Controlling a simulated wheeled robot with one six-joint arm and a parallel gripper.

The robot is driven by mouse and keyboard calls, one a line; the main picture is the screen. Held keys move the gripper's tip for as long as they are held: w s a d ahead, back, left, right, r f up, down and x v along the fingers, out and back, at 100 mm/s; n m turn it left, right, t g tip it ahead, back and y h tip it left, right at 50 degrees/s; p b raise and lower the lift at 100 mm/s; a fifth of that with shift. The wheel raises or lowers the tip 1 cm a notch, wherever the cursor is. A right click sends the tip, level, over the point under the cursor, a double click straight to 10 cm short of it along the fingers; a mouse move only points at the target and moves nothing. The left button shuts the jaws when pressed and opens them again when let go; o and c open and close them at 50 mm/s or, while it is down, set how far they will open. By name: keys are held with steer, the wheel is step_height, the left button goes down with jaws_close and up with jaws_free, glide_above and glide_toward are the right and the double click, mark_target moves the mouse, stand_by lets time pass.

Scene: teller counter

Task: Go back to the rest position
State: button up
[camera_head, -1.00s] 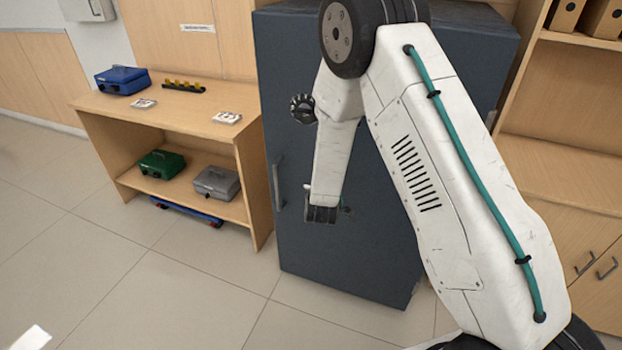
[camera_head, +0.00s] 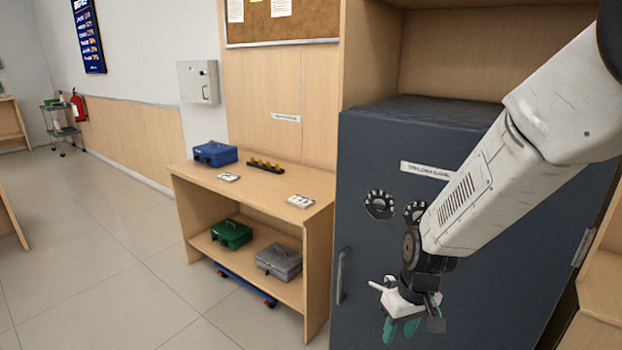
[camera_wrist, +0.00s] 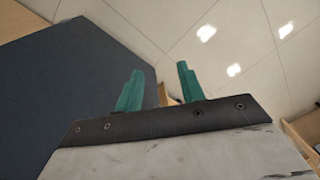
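My gripper (camera_head: 402,330) is in front of the dark blue-grey safe cabinet (camera_head: 385,235), low and right of its door handle (camera_head: 342,277). In the wrist view its two green fingers (camera_wrist: 158,92) stand apart with a gap between them and nothing held. The cabinet's dark surface (camera_wrist: 70,85) fills the left of the wrist view, and tiled floor (camera_wrist: 215,30) shows beyond the fingers. The cabinet door looks shut.
A wooden shelf unit (camera_head: 322,222) stands left of the cabinet. It bears a blue cash box (camera_head: 215,154), a green cash box (camera_head: 232,234) and a grey cash box (camera_head: 279,261). The floor (camera_head: 120,270) at the left is clear.

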steer(key=s+d+r+m, duration=0.2)
steer(key=s+d+r, duration=0.2)
steer(key=s+r, duration=0.6)
steer(key=s+d+r+m+t+h, duration=0.1)
steer(key=s+d+r, duration=0.3)
steer(key=s+r, duration=0.6)
steer(key=shift+s+r+m, duration=0.35)
steer(key=shift+r+m, duration=0.15)
steer(key=shift+r, duration=0.4)
steer(key=shift+d, duration=0.1)
steer(key=shift+c, duration=0.3)
